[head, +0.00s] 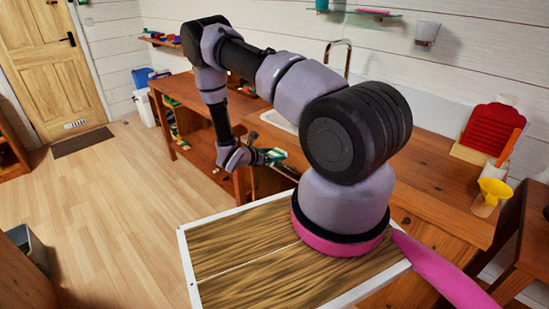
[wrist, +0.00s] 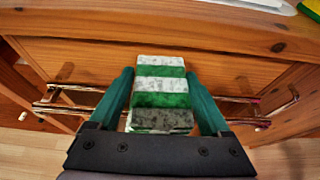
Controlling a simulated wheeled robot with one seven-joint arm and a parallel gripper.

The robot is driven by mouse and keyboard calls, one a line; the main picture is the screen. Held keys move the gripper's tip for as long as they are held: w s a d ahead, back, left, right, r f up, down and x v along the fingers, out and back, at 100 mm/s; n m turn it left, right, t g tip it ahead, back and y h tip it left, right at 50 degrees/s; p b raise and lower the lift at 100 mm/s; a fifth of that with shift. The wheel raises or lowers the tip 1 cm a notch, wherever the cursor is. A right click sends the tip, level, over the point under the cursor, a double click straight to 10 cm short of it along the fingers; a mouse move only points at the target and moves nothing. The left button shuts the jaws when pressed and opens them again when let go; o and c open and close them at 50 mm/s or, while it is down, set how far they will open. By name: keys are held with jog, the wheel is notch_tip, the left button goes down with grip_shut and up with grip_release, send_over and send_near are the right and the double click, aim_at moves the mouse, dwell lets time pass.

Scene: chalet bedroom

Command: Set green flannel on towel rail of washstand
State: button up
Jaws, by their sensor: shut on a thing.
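The green flannel (wrist: 160,90), with green and white-grey bands, is between the two green fingers of my gripper (wrist: 160,76) in the wrist view. My gripper is shut on it. The towel rail (wrist: 70,99) runs across the wooden front of the washstand (wrist: 230,30), showing on both sides of the flannel. The flannel and fingers hide the rail's middle, so I cannot tell whether the cloth touches it. In the head view my gripper (head: 262,157) and the flannel (head: 275,155) are small, at the front of the washstand (head: 430,180).
A sink (head: 280,121) with a tap (head: 338,55) is set in the top. The floor (head: 110,200) at left is clear.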

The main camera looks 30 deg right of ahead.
jog(key=shift+w+d+f, duration=0.1)
jog(key=shift+d+f, duration=0.1)
jog(key=shift+f, duration=0.55)
jog(key=shift+f, duration=0.2)
jog(key=o, duration=1.2)
jog(key=shift+c, duration=0.2)
jog(key=shift+r, duration=0.15)
